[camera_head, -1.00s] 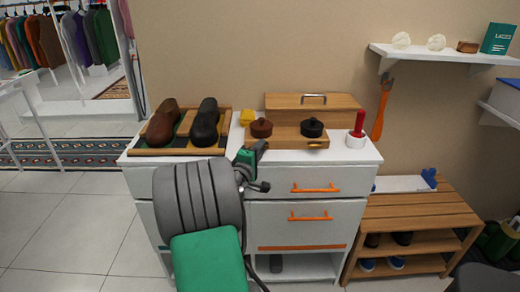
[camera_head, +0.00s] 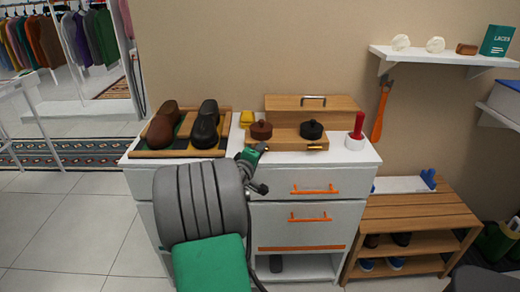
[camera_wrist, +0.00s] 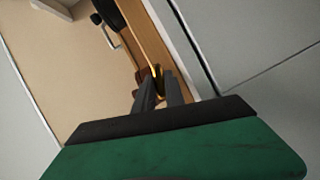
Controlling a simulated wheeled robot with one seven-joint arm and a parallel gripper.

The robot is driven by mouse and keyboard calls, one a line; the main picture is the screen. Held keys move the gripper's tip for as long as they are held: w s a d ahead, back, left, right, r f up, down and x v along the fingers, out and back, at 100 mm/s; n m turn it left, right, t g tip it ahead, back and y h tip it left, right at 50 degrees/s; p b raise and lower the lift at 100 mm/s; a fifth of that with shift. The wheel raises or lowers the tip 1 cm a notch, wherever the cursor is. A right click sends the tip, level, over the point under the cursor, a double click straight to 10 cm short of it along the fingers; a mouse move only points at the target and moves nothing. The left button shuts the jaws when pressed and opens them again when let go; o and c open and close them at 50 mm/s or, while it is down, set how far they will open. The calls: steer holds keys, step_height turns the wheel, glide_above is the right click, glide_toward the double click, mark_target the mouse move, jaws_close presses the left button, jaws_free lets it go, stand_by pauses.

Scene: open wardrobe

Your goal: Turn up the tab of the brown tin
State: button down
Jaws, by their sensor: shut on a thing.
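The brown tin (camera_head: 261,130) is a small round tin with a knob on its lid, at the left front of the wooden box (camera_head: 290,143) on the white cabinet. My gripper (camera_head: 263,146) is at the tin's front edge, low against it. In the wrist view the two dark fingers (camera_wrist: 158,78) are close together at the brown tin (camera_wrist: 144,73). They are shut on its small tab, which the fingers mostly hide. The tab's angle cannot be told.
A black tin (camera_head: 311,130) stands to the right of the brown one. Brown and black shoes (camera_head: 204,128) lie on a tray at the left. A yellow block (camera_head: 247,118) and a red-handled tool in a white base (camera_head: 355,141) are nearby.

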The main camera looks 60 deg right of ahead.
steer(key=m, duration=0.1)
steer(key=m+y, duration=0.1)
steer(key=m, duration=0.1)
steer(key=shift+s+r+t+y+p, duration=0.1)
steer(key=shift+r+t+y+p, duration=0.1)
steer(key=shift+t+y+p, duration=0.15)
steer(key=m+t+y, duration=0.1)
steer(key=m, duration=0.1)
steer(key=shift+d+m+b, duration=0.1)
steer(key=shift+m+b, duration=0.2)
steer(key=m+t+b, duration=0.1)
steer(key=m+y, duration=0.1)
steer(key=m, duration=0.1)
steer(key=shift+s+t+y+b, duration=0.15)
steer(key=shift+t+y+b, duration=0.1)
steer(key=shift+t+b, duration=0.15)
steer(key=shift+m+t+b, duration=0.65)
steer(key=shift+m, duration=0.35)
steer(key=c, duration=1.7)
jaws_free()
steer(key=shift+r, duration=0.1)
